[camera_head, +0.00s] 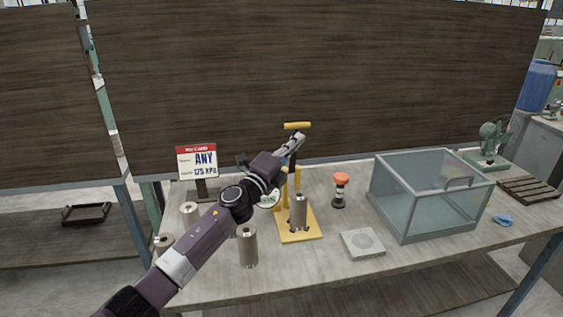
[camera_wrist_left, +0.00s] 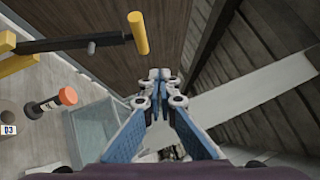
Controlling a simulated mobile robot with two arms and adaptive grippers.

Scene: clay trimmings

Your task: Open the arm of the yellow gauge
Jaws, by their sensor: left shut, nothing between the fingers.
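The yellow gauge (camera_head: 301,235) stands on the table, with a yellow base, a yellow post and a yellow bar handle (camera_head: 297,125) at its top. A grey metal cylinder (camera_head: 299,212) stands on its base. In the left wrist view, the gauge's dark arm (camera_wrist_left: 75,43) runs sideways from the yellow post to the yellow handle (camera_wrist_left: 138,33). My left gripper (camera_head: 298,138) is shut and empty, close by the handle in the head view. In the left wrist view its fingertips (camera_wrist_left: 159,76) are to the right of the handle, apart from it. My left arm hides part of the gauge.
Grey cylinders (camera_head: 247,247) stand left of the gauge. A sign (camera_head: 197,161) is behind them. To the right are an orange-topped post (camera_head: 340,181), a flat grey block (camera_head: 362,243) and a glass box (camera_head: 408,208). A dark panel (camera_head: 300,70) rises behind the table.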

